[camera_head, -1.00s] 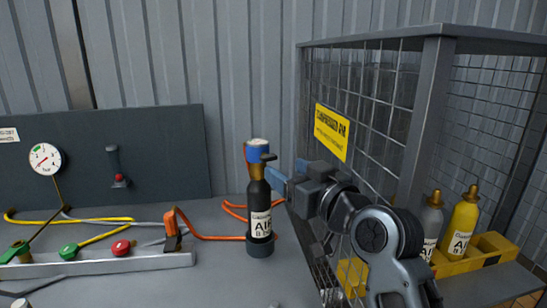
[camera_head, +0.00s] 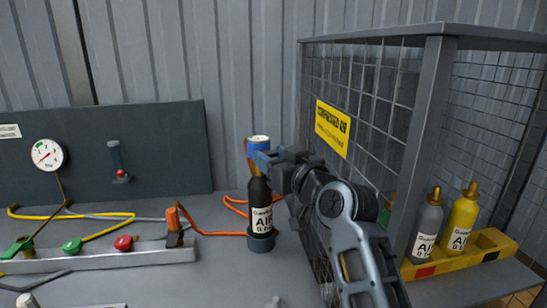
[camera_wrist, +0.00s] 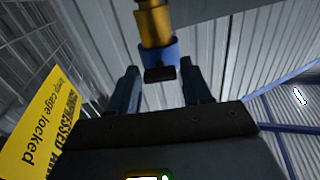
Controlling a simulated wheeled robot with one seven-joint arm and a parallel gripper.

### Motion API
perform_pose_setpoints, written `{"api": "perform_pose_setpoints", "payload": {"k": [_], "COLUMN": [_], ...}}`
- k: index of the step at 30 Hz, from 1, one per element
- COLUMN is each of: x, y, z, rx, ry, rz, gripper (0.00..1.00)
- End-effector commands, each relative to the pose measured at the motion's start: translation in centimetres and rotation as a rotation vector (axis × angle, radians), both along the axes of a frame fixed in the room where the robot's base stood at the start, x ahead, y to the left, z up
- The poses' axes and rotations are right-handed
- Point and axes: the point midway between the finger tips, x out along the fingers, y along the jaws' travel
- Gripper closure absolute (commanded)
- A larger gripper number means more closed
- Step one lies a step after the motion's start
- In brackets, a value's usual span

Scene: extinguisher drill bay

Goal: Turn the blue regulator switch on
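The blue regulator switch (camera_head: 258,144) sits on top of a black air bottle (camera_head: 260,190) that stands upright on the bench. In the wrist view the blue ring (camera_wrist: 172,52) shows on a brass neck (camera_wrist: 155,24), with a dark block (camera_wrist: 160,74) on its near side. My gripper (camera_head: 264,159) is at the bottle's neck from the right, at about the regulator's height. In the wrist view its two fingers (camera_wrist: 158,72) stand apart, with the dark block between or just beyond their tips. I cannot tell whether they touch it. Part of the regulator is hidden behind the gripper.
A mesh cage (camera_head: 432,140) with a yellow sign (camera_head: 332,128) stands close on the right. A yellow rack (camera_head: 480,253) there holds grey and yellow bottles. A manifold (camera_head: 100,259) with green and red knobs, hoses and a gauge (camera_head: 47,155) are on the left.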

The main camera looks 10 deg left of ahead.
Motion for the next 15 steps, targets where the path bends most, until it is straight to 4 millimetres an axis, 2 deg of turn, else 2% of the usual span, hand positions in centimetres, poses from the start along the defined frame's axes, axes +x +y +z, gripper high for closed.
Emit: {"api": "perform_pose_setpoints", "payload": {"k": [2,12,15], "x": [-0.01,-0.01,-0.02], "y": [0.00,-0.01,-0.01], "z": [-0.01,-0.01,-0.03], "rx": [0.000,0.000,-0.002], "ry": [0.000,0.000,-0.001], "rz": [0.000,0.000,0.000], "gripper": [0.59,0.92,0.93]}}
